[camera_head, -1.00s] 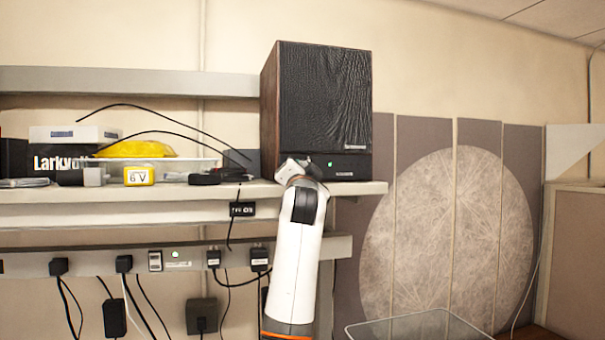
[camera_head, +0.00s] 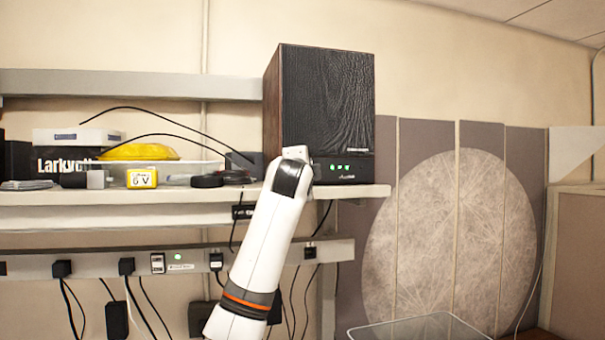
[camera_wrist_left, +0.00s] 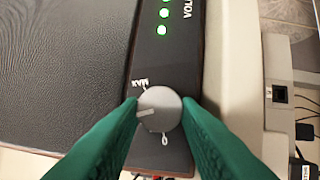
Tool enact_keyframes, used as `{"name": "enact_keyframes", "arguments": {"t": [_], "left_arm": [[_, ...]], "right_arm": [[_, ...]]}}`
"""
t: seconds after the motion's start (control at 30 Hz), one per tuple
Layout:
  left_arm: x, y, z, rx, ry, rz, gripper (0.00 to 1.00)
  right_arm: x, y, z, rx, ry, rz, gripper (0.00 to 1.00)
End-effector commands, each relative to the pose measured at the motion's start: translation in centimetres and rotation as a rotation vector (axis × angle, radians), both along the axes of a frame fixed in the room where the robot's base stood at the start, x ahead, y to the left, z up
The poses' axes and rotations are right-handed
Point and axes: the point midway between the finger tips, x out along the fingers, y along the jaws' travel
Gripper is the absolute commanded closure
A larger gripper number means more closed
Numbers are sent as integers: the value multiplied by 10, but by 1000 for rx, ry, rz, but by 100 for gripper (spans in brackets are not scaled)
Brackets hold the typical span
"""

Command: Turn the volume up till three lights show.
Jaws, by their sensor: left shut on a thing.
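The black wood-sided speaker (camera_head: 327,100) stands upright on the shelf. Its lower front panel (camera_wrist_left: 180,70) carries the round grey volume knob (camera_wrist_left: 165,105), marked MAX and 0, with a pale pointer line. My left gripper (camera_wrist_left: 160,104) is shut on the knob, one green finger on each side. Three green lights (camera_head: 340,167) glow on the panel; green lights (camera_wrist_left: 162,30) also show at the top of the wrist view. In the head view my left wrist hides the knob and fingers. My right gripper is not in view.
On the shelf (camera_head: 350,190) left of the speaker are a yellow 6 V box (camera_head: 142,178), a clear tray with a yellow thing (camera_head: 138,151), and loose cables. A power strip (camera_head: 205,262) with plugs runs below. A wire basket (camera_head: 420,322) sits low at right.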

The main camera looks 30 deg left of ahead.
Motion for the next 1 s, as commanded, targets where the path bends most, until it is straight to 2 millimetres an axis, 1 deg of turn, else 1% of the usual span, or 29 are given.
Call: {"name": "enact_keyframes", "arguments": {"t": [0.2, 0.6, 0.63, 0.73, 0.77, 1.0], "left_arm": [[1, -1, 0, 25, 31, -1, 93], [1, -1, -1, 27, 35, -2, 93], [1, -1, -1, 27, 35, -2, 67], [1, -1, -1, 27, 34, -2, 51], [1, -1, -1, 27, 34, -1, 49], [0, -1, 0, 26, 32, 0, 49]], "right_arm": [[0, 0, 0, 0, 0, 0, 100], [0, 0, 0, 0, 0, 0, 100], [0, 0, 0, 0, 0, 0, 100], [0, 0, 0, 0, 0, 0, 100], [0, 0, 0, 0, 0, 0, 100], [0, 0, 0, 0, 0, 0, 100]]}}
